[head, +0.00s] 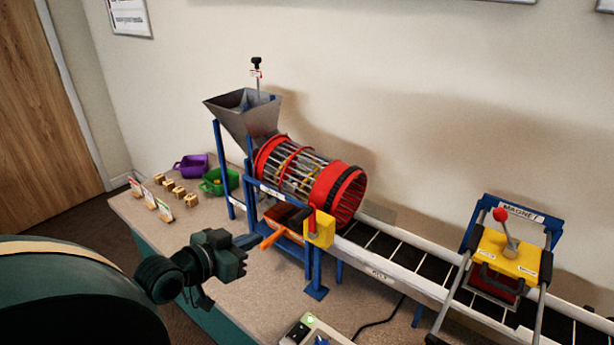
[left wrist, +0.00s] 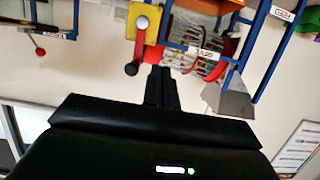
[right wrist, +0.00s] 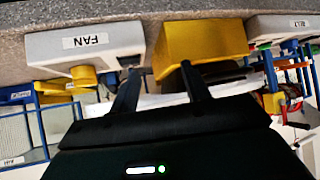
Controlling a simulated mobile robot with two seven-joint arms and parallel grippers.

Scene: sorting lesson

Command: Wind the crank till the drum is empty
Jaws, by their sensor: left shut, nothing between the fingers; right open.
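The drum (head: 312,178), a barred cylinder with red rings, lies tilted below the grey hopper (head: 240,112). Some yellowish bits seem to show between its bars; its contents are unclear. A yellow box (head: 320,229) sits at its lower front. In the left wrist view the crank (left wrist: 134,50), a red arm with a dark end, hangs on the yellow box (left wrist: 152,18). My left gripper (head: 254,241) is shut and empty, left of the yellow box; its tips (left wrist: 160,72) appear beside the crank's end, not around it. My right gripper (right wrist: 157,68) is open, outside the head view.
The belt (head: 395,262) runs right to the magnet stand (head: 508,255). Purple (head: 192,166) and green (head: 219,181) bins, small blocks and cards stand at left. The right wrist view shows a fan box (right wrist: 88,44) and yellow block (right wrist: 205,48).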

